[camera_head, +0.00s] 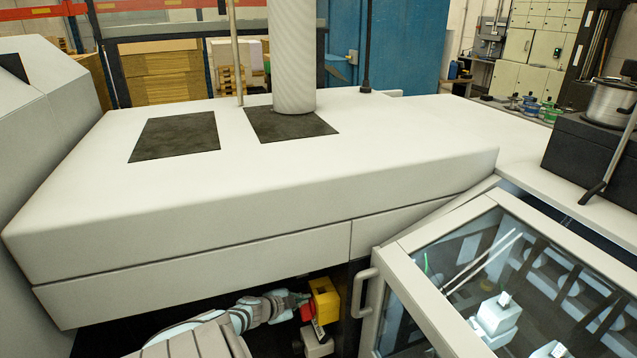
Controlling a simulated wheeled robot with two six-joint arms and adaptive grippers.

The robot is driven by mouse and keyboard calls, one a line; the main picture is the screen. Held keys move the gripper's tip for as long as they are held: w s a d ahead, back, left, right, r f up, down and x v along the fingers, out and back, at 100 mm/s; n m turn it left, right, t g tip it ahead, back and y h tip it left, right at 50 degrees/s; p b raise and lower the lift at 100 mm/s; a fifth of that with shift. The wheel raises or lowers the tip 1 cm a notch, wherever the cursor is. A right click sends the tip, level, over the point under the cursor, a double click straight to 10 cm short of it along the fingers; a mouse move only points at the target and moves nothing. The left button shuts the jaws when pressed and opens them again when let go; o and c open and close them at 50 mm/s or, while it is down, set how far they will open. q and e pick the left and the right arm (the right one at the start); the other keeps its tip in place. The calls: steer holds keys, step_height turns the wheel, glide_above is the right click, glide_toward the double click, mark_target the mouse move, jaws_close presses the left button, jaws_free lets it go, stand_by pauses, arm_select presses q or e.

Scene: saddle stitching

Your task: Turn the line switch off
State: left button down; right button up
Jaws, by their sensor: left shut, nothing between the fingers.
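The line switch shows as a small yellow box (325,298) with a red part (307,313) on its left side. It sits low in the dark gap under the white machine body, left of the glass door. My left arm reaches in from the bottom left. My left gripper (299,299) is shut and empty, right beside the yellow box and the red part. It is small and partly overlapped, so I cannot tell whether it touches the red part. The position of the switch is too small to read. My right gripper is not in view.
A white machine cover (270,190) overhangs the switch from above. A framed glass door (400,275) with a grey handle (361,292) stands just to the right. A light grey block (317,345) lies below the switch. The gap around my arm is dark and narrow.

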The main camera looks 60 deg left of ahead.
arm_select(q)
steer(key=shift+a, duration=0.25)
steer(key=shift+w+a+b, duration=0.1)
steer(key=shift+a+b, duration=0.15)
steer(key=shift+b, duration=0.15)
steer(key=shift+a, duration=0.1)
steer(key=shift+w+a+b, duration=0.15)
steer(key=shift+a+b, duration=0.3)
steer(key=shift+b, duration=0.1)
stand_by(1.0)
